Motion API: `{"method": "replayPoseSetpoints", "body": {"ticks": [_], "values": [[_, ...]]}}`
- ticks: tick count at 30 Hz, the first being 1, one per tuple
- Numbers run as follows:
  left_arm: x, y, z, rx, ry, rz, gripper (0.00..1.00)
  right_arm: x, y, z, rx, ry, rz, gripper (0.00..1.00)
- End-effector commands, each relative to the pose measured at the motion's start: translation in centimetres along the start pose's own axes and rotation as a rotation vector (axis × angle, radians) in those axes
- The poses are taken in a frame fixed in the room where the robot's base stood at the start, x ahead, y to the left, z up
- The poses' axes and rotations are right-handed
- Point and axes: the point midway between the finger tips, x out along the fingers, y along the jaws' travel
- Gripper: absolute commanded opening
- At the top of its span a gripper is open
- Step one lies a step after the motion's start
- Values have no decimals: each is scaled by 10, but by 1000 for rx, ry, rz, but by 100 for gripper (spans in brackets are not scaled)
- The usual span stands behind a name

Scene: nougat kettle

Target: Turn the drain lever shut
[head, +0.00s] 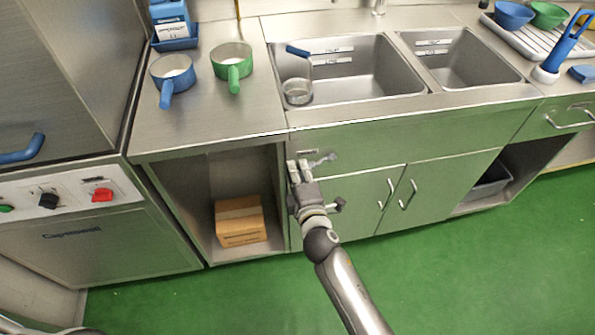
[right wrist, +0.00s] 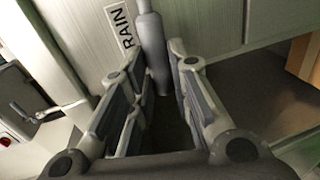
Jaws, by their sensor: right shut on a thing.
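The drain lever (right wrist: 152,50) is a grey rod in front of the metal panel under the sink, beside a label (right wrist: 121,27) whose visible letters read "RAIN". My left gripper is not in view.
A blue pot (head: 172,75) and a green pot (head: 232,63) stand on the counter. A cardboard box (head: 240,222) sits in the open shelf, left of the cabinet door handles (head: 407,195). The green floor is clear.

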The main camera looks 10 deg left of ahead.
Motion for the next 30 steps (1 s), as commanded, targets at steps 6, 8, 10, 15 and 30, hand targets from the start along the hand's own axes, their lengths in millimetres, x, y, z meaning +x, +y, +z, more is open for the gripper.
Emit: {"method": "replayPoseSetpoints", "body": {"ticks": [6,8,10,15,30], "values": [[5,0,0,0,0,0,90,1,-6,0,-49,-9,0,0],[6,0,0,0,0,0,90,1,-6,1,-55,-10,0,0],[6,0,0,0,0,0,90,1,-6,1,-60,-11,-1,0],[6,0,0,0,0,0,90,1,-6,1,-63,-11,-1,0],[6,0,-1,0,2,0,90,1,-6,2,-61,-12,-1,40]]}}
